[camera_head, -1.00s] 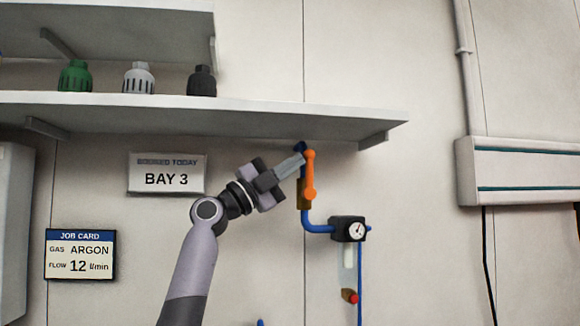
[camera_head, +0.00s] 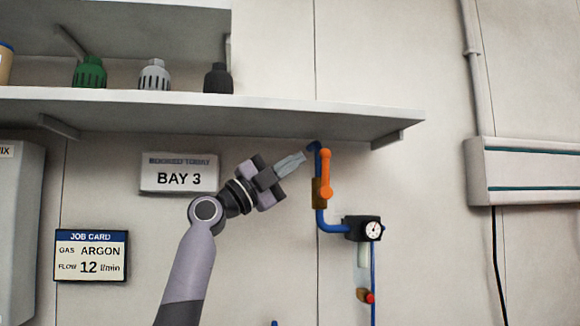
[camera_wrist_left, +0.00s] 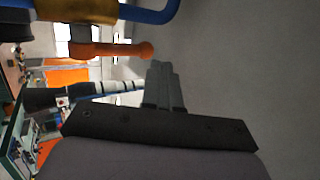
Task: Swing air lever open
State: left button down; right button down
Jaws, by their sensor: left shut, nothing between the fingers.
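The orange air lever (camera_head: 326,175) stands upright in the head view, in front of a brass valve body (camera_head: 317,194) on a blue pipe (camera_head: 331,228). In the left wrist view the lever (camera_wrist_left: 112,50) lies across the upper left, with its rounded end near my fingertips. The brass body also shows there (camera_wrist_left: 62,12). My left gripper (camera_head: 303,156) is shut and empty, just left of the lever's upper end, with a small gap in the head view. Its fingers also show in the wrist view (camera_wrist_left: 163,75). My right gripper is not in view.
A shelf (camera_head: 200,107) with green, grey and black caps juts out just above the gripper and valve. A gauge (camera_head: 362,229) sits below right of the lever. BAY 3 (camera_head: 179,178) and job card (camera_head: 91,256) signs are at left. Bare wall lies right of the lever.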

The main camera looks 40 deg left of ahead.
pick_arm(q)
jog(key=s+a+b, duration=0.2)
jog(key=s+a, duration=0.3)
jog(key=s, duration=0.4)
jog(key=shift+s+b, duration=0.15)
jog(key=shift+b, duration=0.2)
